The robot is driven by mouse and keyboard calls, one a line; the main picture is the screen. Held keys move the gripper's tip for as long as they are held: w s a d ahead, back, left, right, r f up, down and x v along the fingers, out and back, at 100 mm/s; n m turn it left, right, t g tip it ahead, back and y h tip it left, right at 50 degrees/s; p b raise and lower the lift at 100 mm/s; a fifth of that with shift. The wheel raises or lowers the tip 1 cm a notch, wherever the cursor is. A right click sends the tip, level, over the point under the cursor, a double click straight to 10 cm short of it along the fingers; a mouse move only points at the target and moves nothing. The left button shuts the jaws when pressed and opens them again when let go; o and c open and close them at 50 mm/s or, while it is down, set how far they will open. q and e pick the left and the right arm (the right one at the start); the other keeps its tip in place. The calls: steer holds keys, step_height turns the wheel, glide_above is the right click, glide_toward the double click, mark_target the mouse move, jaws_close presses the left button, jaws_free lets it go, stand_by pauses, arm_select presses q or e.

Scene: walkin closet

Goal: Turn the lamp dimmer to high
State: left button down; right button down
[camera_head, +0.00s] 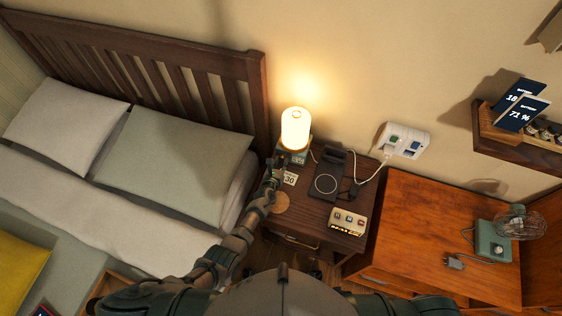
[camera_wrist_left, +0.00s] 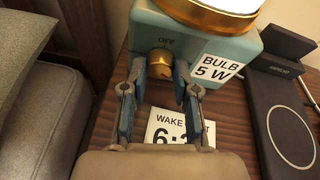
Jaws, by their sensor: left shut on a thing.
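The lamp (camera_head: 296,127) is lit, with a glowing white shade, and stands on the nightstand beside the bed. Its teal base (camera_wrist_left: 205,42) has a brass dimmer knob (camera_wrist_left: 160,61) on the front, with "OFF" marked above it and a "BULB 5 W" label (camera_wrist_left: 216,68) beside it. My left gripper (camera_head: 282,162) reaches the front of the lamp; in the left wrist view its fingers (camera_wrist_left: 160,80) are on either side of the knob, shut on it. The knob's pointer setting is hard to tell. My right gripper is out of view.
On the nightstand (camera_head: 310,209) are a "WAKE" card (camera_head: 290,178), a black charging stand (camera_head: 327,183) and a box with several buttons (camera_head: 348,222). A wall socket (camera_head: 403,140) with plugged cords is at right. The bed headboard (camera_head: 150,75) is close at left.

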arm_select(q)
steer(key=shift+f, duration=0.1)
stand_by(0.3)
steer(key=c, duration=0.9)
jaws_free()
steer(key=shift+s, duration=0.1)
steer(key=shift+s+r, duration=0.2)
steer(key=shift+s, duration=0.45)
steer(key=v, duration=1)
steer(key=shift+s+a+r, duration=0.15)
steer(key=shift+s+a, duration=0.05)
